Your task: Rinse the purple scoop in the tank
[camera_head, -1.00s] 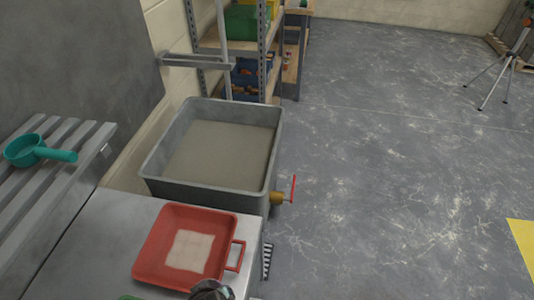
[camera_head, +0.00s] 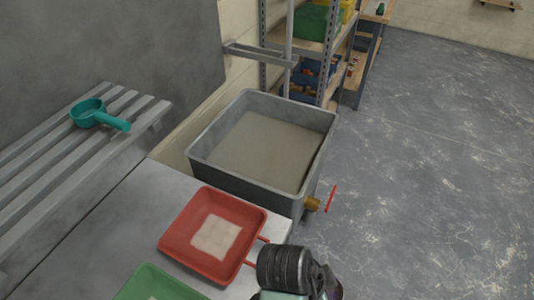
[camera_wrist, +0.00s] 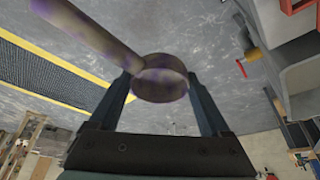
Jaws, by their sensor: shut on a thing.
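The purple scoop (camera_wrist: 162,78) shows in the wrist view, its purple surface smeared with grey-brown residue. Its long handle runs to the upper left and its round part sits between my fingers. My gripper (camera_wrist: 160,84) is shut on the scoop. In the head view the tank (camera_head: 243,186) is a grey rectangular tub filled with murky grey-brown liquid, with a brass valve and red lever on its right side. My wrist shows at the bottom of the head view, in front of the tank and to its right; the fingers and scoop are not clear there.
A red tray (camera_head: 182,238) with a pale patch lies on the grey bench (camera_head: 92,238), close before the tank. A green tray (camera_head: 135,290) is at the bottom edge. A teal scoop (camera_head: 90,112) rests on the slatted rack. Shelving (camera_head: 335,60) stands behind the tank. Floor at right is clear.

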